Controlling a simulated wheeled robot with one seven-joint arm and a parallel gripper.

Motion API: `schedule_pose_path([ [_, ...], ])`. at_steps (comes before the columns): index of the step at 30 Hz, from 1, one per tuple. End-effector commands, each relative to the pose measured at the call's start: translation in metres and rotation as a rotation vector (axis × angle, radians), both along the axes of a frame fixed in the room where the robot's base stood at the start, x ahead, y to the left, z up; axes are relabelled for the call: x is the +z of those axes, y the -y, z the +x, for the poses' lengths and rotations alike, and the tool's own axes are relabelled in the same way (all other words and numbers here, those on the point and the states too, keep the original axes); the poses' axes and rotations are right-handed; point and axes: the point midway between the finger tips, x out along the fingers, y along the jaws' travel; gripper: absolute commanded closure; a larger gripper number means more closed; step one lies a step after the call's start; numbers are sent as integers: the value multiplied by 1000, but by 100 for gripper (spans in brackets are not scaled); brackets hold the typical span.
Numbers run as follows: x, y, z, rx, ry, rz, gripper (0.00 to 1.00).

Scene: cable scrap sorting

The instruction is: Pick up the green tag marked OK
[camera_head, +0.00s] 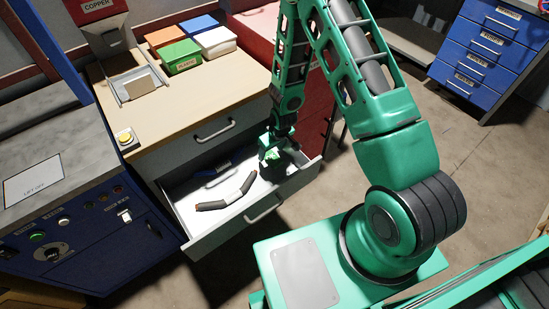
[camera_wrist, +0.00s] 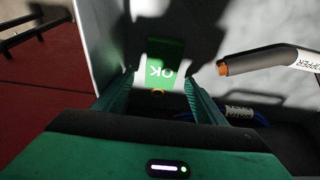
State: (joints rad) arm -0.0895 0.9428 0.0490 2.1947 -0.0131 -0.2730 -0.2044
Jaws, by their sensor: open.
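The green tag marked OK (camera_wrist: 163,66) lies on the drawer floor in the wrist view, near the drawer wall, partly in shadow. A small ring shows at its near end. My gripper (camera_wrist: 160,88) is open, and its two fingers stand on either side of the tag's near end in that view. I cannot tell whether they touch it. In the head view my gripper (camera_head: 273,158) reaches down into the right part of the open drawer (camera_head: 262,213), with a bit of green at its fingers.
A black cable piece with a white label (camera_head: 233,195) lies left of my gripper in the drawer. A blue cable (camera_head: 218,174) lies farther back. The drawer walls are close to my gripper. Orange, blue, green and white containers (camera_head: 182,56) stand on the countertop.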

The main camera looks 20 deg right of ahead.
Motion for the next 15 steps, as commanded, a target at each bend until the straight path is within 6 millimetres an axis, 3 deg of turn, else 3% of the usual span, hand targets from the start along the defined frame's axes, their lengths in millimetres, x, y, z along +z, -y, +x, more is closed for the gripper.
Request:
schedule_pose_path([
  [5, -13, -1, 3, 0, 0, 0, 35],
  [15, -14, -1, 4, 0, 1, 0, 35],
])
